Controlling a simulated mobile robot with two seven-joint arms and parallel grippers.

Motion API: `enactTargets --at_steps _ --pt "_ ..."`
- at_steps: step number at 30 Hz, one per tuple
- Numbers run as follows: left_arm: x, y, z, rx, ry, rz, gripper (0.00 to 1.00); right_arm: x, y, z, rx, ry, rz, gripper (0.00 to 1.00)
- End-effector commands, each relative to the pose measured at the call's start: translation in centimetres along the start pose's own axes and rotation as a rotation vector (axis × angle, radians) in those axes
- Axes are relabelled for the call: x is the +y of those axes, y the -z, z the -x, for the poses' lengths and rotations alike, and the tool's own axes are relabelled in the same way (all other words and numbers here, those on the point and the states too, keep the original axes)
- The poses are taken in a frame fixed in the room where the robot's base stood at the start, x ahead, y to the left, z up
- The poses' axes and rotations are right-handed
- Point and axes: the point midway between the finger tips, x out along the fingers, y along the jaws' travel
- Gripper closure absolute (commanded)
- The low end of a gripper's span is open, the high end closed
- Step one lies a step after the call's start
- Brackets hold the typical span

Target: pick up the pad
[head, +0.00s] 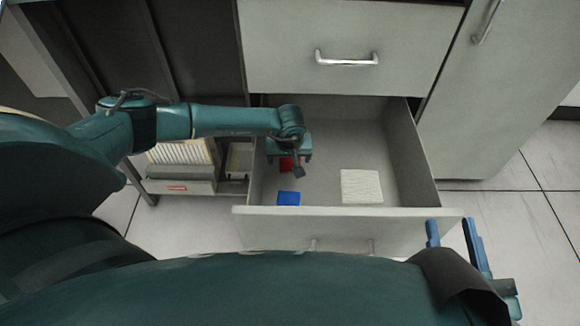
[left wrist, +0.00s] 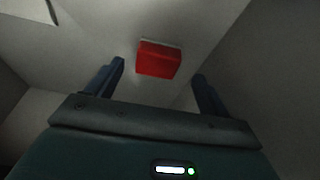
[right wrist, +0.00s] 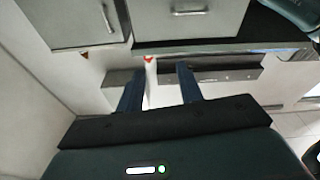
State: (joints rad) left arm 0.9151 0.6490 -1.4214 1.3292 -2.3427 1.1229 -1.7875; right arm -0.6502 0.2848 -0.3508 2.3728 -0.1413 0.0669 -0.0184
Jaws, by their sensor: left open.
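A small red block-like pad (head: 287,163) lies on the floor of the open drawer, partly hidden under my left gripper in the head view. In the left wrist view the red pad (left wrist: 159,61) is whole, with a thin pale far edge. My left gripper (head: 285,168) is open above it. In the left wrist view the pad lies ahead, between the lines of the two spread fingers, with no visible contact. My right gripper (head: 452,228) is open and empty, outside the drawer at its front right corner; its parted fingers also show in the right wrist view (right wrist: 161,75).
The open drawer (head: 340,213) also holds a blue block (head: 288,198) near its front wall and a flat white square stack (head: 361,187) to the right. A closed drawer (head: 345,30) with a handle is above. A box of cards (head: 180,153) stands left.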

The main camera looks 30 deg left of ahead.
Motion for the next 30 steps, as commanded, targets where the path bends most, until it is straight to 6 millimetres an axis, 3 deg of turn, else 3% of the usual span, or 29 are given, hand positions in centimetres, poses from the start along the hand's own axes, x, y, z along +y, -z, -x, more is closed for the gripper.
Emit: enactTargets --at_steps 1,6,15,30 --pt "0.3 -0.1 -1.4 -0.002 0.000 0.001 0.20 -0.1 -0.6 0.0 0.007 0.001 -0.012 0.64" --pt "0.3 0.1 -3.5 -0.002 0.001 0.000 0.20 -0.4 -0.6 -0.1 0.017 0.006 -0.048 0.64" --pt "0.3 0.2 -3.7 -0.001 0.001 -0.001 0.20 -0.3 0.5 -0.5 0.039 0.010 -0.055 0.64" --pt "0.3 0.3 -3.6 -0.001 0.001 -0.001 0.60 -0.3 0.2 -0.3 0.034 0.010 -0.052 0.64"
